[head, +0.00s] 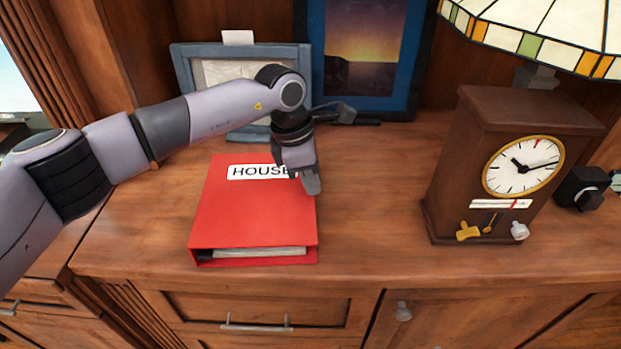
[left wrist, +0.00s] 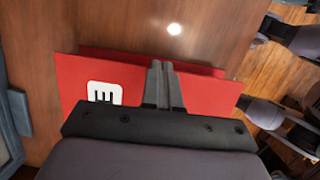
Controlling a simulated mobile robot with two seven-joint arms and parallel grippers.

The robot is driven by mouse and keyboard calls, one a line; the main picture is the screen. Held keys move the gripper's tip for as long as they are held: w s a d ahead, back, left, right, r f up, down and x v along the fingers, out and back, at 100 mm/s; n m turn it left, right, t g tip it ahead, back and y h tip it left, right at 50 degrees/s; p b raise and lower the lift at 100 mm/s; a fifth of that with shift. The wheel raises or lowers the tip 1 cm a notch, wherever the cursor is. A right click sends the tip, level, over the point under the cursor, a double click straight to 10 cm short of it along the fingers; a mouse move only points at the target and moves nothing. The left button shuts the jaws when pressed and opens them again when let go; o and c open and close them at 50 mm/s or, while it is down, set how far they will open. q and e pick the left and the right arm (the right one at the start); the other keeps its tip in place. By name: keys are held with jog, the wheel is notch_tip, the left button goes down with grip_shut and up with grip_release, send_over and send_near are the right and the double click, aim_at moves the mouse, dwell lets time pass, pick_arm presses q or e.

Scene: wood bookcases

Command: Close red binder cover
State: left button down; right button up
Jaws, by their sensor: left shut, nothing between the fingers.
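The red binder (head: 252,215) lies flat on the wooden cabinet top in the head view, with its cover down over the pages. A white label reading HOUSE is on the cover, its end hidden by my gripper. White page edges show at the near side. My left gripper (head: 312,186) is over the right side of the cover with its fingers together and empty. In the left wrist view the shut fingers (left wrist: 162,82) point across the red binder (left wrist: 215,95). I cannot tell whether they touch the cover. My right gripper is not in view.
A brown clock (head: 498,165) stands to the right. A grey-blue frame (head: 184,75) and a dark-blue framed picture (head: 362,45) stand behind. A stained-glass lampshade (head: 545,30) hangs over the back right. The wood between binder and clock (head: 375,200) is clear.

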pick_arm(q)
jog(key=shift+s+f, duration=0.2)
jog(key=shift+f, duration=0.15)
